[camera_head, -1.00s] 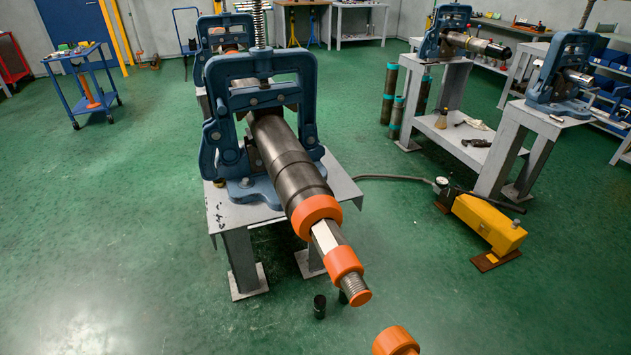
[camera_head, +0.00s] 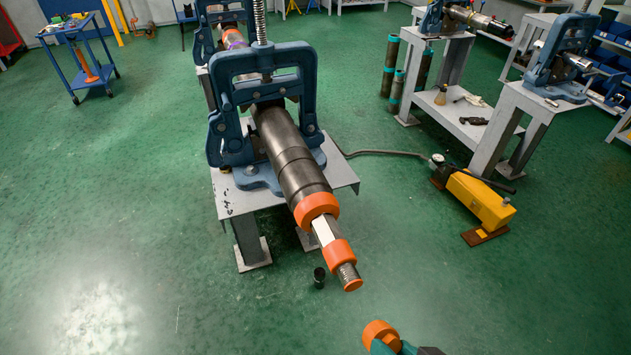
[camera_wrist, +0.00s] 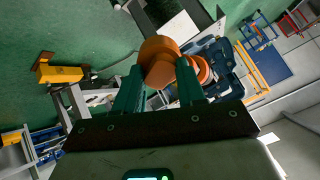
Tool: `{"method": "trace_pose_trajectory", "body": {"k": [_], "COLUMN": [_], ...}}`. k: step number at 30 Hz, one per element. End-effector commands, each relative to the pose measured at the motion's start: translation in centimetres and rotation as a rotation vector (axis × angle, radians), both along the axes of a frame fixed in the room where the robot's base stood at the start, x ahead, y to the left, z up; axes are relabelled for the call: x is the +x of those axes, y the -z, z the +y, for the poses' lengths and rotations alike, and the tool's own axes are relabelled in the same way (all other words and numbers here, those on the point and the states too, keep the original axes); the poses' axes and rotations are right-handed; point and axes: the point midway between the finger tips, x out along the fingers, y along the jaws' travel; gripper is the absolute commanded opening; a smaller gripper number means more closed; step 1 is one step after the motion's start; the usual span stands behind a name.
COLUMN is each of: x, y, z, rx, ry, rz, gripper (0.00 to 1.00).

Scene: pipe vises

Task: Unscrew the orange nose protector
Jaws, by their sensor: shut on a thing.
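The orange nose protector (camera_head: 379,332) is a short round cap, apart from the tool and just beyond its threaded end in the head view. My gripper (camera_head: 388,346) is shut on it; the teal fingers show at the bottom edge. In the wrist view the protector (camera_wrist: 160,52) sits between the fingertips of my gripper (camera_wrist: 158,78) and hides part of the tool. The dark cylindrical tool (camera_head: 285,150) lies clamped in a blue vise (camera_head: 222,125), sloping toward me. It has orange collars (camera_head: 318,206), a silver flat-sided section and a threaded tip (camera_head: 347,272).
The vise stands on a grey metal table (camera_head: 235,200). A small black cup-like piece (camera_head: 319,278) shows below the tool. A yellow pump (camera_head: 480,200) with a hose is on the floor at right. Other benches stand behind it. Green floor at left is clear.

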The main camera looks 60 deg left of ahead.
Motion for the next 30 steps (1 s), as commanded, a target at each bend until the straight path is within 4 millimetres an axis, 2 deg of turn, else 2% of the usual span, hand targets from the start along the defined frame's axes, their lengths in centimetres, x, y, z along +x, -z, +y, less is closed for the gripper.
{"method": "trace_pose_trajectory", "body": {"k": [1,12,20,30], "x": [-0.07,-0.04,-0.02,-0.03], "y": [-0.75,-0.58,-0.35,-0.76], "z": [0.1,0.09,0.05,0.12], "rx": [-0.027,-0.231,-0.294,-0.521], "ry": [-0.003,-0.003,-0.002,-0.004], "rz": [0.003,0.018,0.023,0.041], "gripper": [0.0,0.0,0.0,0.0]}}
